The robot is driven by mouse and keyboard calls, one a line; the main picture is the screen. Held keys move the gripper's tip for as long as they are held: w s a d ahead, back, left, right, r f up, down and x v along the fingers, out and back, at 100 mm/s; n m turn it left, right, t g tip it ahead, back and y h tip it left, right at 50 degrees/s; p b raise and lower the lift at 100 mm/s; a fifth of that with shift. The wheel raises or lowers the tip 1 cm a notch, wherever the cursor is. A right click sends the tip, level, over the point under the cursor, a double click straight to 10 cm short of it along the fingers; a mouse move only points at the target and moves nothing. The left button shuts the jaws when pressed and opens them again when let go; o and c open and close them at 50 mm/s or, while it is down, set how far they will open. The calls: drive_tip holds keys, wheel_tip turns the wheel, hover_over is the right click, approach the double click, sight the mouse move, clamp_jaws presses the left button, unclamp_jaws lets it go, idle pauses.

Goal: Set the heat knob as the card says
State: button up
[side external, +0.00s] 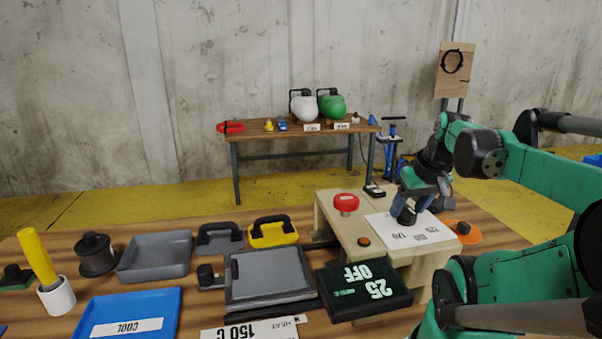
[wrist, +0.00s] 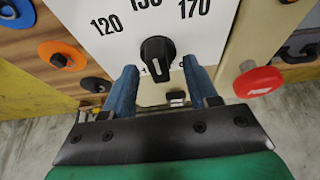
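The black heat knob (wrist: 157,50) stands on a white dial plate (wrist: 100,50), with a white line on its lower part, away from the printed numbers. The plate shows 120, a cut-off middle number and 170. My gripper (wrist: 159,66) is open, its blue fingers on either side of the knob's near end and apart from it. The card (side external: 250,330) reads HEAT 150 C, upside down. A black display (side external: 364,290) reads 25 OFF.
A red button (side external: 346,203) is on the beige housing (side external: 330,222) beside the plate; it also shows in the wrist view (wrist: 258,81). An orange button (side external: 363,241) sits on the front. A hot press plate (side external: 268,275), grey tray (side external: 155,257) and blue tray (side external: 125,315) fill the bench.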

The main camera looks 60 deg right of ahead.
sight(412, 231)
drive_tip(key=shift+v, duration=2.8)
drive_tip(key=shift+w, duration=0.1)
drive_tip(key=w+a+f+n+t, duration=0.1)
drive_tip(key=w+a+n+t, duration=0.15)
drive_tip(key=w, duration=0.35)
drive_tip(key=w+a+f+n+t, duration=0.1)
drive_tip(key=w+a+n, duration=0.2)
drive_tip(key=w, duration=0.4)
drive_tip(key=w+a+f+n+y, duration=0.1)
drive_tip(key=a+f, duration=0.1)
drive_tip(key=a, duration=0.4)
drive_tip(key=w+a+f+n+y, duration=0.1)
drive_tip(key=a+f+n+y, duration=0.1)
drive_tip(key=a, duration=0.4)
drive_tip(key=shift+w+a, duration=0.3)
drive_tip(key=shift+a, duration=0.1)
